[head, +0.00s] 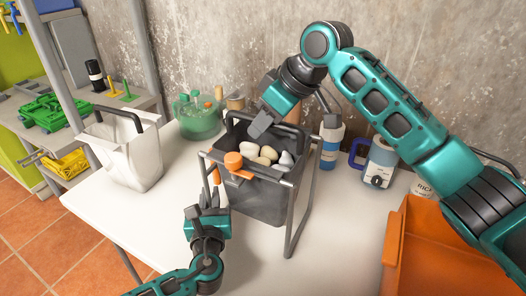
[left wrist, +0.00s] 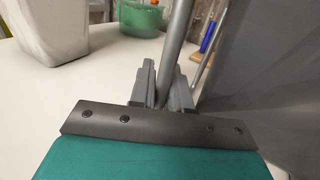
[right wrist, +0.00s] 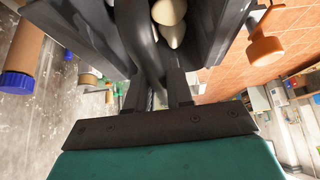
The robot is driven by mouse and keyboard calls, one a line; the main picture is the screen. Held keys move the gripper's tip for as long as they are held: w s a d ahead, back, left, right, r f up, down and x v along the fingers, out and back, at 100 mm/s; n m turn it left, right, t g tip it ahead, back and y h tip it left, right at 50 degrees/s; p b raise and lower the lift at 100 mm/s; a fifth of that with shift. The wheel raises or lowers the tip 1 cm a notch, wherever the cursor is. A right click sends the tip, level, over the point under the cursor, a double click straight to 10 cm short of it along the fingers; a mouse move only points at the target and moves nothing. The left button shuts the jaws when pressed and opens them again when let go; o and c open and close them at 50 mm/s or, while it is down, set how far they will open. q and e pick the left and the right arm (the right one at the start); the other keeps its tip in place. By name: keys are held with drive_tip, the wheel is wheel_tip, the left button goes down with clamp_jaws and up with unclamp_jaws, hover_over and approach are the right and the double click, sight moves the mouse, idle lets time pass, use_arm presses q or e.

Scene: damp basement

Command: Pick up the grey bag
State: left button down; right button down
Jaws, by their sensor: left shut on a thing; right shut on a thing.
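The grey bag (head: 258,200) is a dark grey open-topped holder hanging inside a metal-tube frame (head: 300,215) on the white table. Pale stones (head: 264,155) lie in its top. My right gripper (head: 258,128) is over the bag's back left rim, shut on its dark curved handle (right wrist: 147,50); the jaws partly hide the handle. My left gripper (head: 208,198) is low at the frame's front left, shut on a grey tube of the frame (left wrist: 177,35). The bag's grey side (left wrist: 260,60) fills the right of the left wrist view.
A white bag with a black handle (head: 132,155) stands to the left. An orange crate (head: 394,245) is at right. Table front is clear.

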wheel_tip(320, 180, up, 18)
idle(0.4)
drive_tip(key=shift+r, duration=0.15)
use_arm(q)
drive_tip(key=c, duration=1)
unclamp_jaws()
use_arm(e)
drive_tip(key=shift+r, duration=0.85)
